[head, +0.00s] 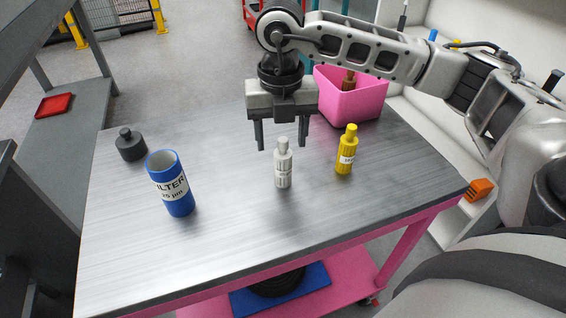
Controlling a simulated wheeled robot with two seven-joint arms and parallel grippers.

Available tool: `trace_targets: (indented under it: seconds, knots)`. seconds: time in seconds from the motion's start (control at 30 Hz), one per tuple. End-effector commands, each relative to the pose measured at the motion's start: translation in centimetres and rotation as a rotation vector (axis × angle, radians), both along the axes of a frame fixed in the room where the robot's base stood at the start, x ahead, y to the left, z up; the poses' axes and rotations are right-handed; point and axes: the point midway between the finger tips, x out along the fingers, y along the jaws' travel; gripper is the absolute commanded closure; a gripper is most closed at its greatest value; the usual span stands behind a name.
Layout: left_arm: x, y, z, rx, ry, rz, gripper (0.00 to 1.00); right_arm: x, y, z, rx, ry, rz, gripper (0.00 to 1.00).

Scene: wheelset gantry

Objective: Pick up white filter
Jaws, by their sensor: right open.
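The white filter (283,168) looks like a small white bottle with a narrower neck and cap, standing upright near the middle of the metal table. My right gripper (281,146) points down just above and behind it, fingers spread to either side of its top. The fingers look open and empty, and I cannot tell whether they touch the filter. My left gripper is not in view.
A yellow bottle (346,153) stands to the right. A blue filter cylinder (172,187) and a dark grey bottle (130,147) stand to the left. A pink bin (362,100) sits behind. The front of the metal table (215,250) is clear.

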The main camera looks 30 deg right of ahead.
Motion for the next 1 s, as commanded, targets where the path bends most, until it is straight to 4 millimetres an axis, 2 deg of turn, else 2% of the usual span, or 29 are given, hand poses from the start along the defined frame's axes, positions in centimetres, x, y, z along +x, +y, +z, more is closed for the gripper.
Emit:
trace_targets:
  seconds: [0.27,0.5,0.8,0.83,0.9,1.0]
  knots:
    - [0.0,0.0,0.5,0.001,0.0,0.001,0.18,-0.1,-0.3,-2.1,0.0,0.004,-0.001,0.42]
    - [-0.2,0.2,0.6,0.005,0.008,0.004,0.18,0.0,-0.5,-5.5,0.0,0.002,-0.001,0.42]
    - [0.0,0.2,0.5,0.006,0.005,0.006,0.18,0.0,-0.5,-6.2,0.0,-0.001,0.0,0.42]
    - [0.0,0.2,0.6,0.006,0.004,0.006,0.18,0.0,-0.5,-6.2,0.0,-0.001,0.0,0.48]
    - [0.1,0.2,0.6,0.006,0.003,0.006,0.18,0.0,-0.5,-6.2,0.0,-0.001,0.0,0.67]
    - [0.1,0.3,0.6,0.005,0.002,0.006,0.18,0.0,-0.5,-6.1,0.0,-0.001,0.0,0.91]
